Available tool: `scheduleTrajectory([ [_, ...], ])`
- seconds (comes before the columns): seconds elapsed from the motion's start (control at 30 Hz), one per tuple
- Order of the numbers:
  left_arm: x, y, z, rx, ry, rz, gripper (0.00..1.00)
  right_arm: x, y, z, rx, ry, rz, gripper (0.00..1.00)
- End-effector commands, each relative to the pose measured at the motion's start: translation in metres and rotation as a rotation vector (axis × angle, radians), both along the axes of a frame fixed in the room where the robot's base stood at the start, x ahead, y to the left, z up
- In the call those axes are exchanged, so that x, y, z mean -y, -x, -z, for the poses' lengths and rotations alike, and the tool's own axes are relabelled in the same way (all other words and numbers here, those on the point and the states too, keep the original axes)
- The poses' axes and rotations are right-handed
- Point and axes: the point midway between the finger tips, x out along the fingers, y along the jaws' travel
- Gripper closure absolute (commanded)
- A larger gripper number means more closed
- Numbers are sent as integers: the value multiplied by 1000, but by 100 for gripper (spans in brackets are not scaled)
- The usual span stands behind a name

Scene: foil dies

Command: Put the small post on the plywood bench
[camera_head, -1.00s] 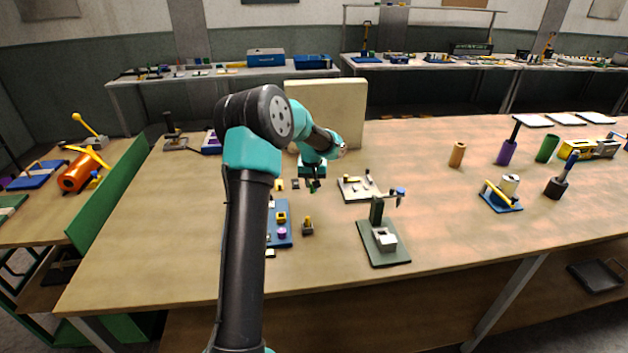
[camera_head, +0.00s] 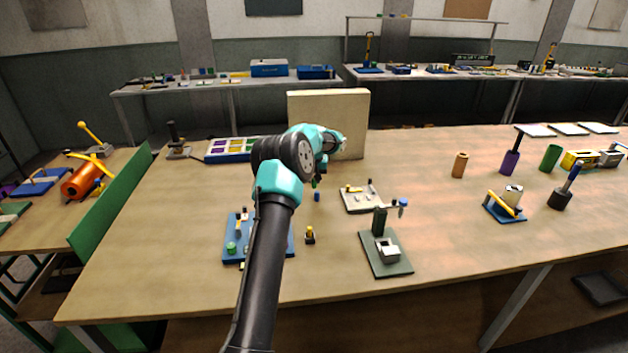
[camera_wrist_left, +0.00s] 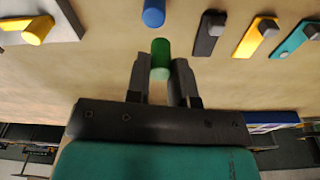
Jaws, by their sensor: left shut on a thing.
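The small post is most likely the green cylinder (camera_wrist_left: 160,52) seen between my fingers in the left wrist view. My left gripper (camera_wrist_left: 160,68) is shut on it. In the head view only a bit of green (camera_head: 314,183) shows below the left gripper (camera_head: 315,177), mostly hidden by my arm. The post is over the plywood bench (camera_head: 430,230), near its middle. I cannot tell whether its end touches the wood. A short blue cylinder (camera_head: 317,197) stands on the bench close by, and shows in the wrist view (camera_wrist_left: 153,12). My right gripper is not in view.
A cream panel (camera_head: 350,110) stands behind the gripper. A pale plate (camera_head: 362,199) and a green fixture (camera_head: 386,262) lie to the right. Bare wood lies right of the fixture.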

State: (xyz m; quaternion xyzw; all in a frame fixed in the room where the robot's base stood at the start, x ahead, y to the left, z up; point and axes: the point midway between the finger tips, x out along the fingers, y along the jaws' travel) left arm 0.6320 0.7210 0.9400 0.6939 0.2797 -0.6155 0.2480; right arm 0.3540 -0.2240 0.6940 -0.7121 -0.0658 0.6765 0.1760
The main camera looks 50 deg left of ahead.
Motion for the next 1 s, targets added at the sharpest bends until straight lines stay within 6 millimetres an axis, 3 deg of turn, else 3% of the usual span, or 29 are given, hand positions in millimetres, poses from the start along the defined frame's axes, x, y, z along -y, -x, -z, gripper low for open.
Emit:
scheduleTrajectory([
  [0.5,-33,-30,4,2,-3,-2,100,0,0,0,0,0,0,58],
  [1.0,-39,-35,5,0,0,-1,100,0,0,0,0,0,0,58],
])
